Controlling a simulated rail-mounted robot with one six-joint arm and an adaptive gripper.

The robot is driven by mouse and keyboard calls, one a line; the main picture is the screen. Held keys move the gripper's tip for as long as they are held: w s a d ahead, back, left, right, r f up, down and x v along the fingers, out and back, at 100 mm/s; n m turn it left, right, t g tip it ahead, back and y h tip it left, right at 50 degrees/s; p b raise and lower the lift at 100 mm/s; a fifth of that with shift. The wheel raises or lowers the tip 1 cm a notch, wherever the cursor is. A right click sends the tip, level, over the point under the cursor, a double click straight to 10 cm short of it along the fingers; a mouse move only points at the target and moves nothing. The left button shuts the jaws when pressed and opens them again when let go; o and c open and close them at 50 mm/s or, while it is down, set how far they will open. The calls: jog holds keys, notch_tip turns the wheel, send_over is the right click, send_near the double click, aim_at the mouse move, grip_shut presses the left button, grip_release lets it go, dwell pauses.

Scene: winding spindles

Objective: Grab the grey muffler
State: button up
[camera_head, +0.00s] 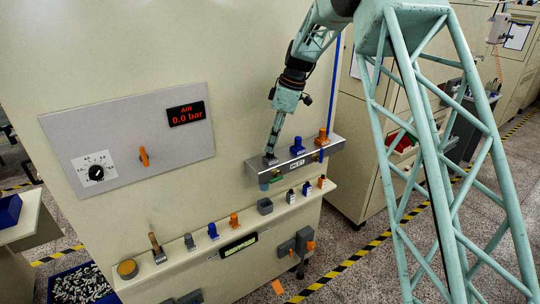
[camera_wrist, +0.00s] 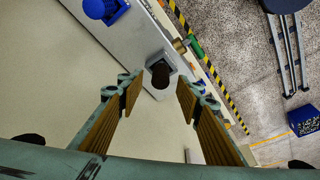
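A grey fitting with a dark round top (camera_wrist: 160,74) stands on a square grey base at the end of the metal manifold box (camera_head: 322,151). It is probably the grey muffler; in the head view my gripper largely hides it. My gripper (camera_head: 271,151) points down over that end of the box. In the wrist view my gripper (camera_wrist: 158,98) is open, with a finger on either side and the dark top just beyond the fingertips, between them. I see no contact. Another grey piece (camera_head: 189,242) stands on the lower ledge.
A blue fitting (camera_head: 297,146) and an orange fitting (camera_head: 322,137) stand beside it on the box. The ledge below holds blue (camera_head: 212,231) and orange (camera_head: 234,220) pieces, a grey block (camera_head: 265,206) and small bottles. A panel reads 0.0 bar (camera_head: 187,114).

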aim_at(270, 155)
jog(key=shift+p+x, duration=0.3)
jog(key=shift+x, duration=1.45)
jog(key=shift+c, duration=0.5)
jog(key=c, duration=0.8)
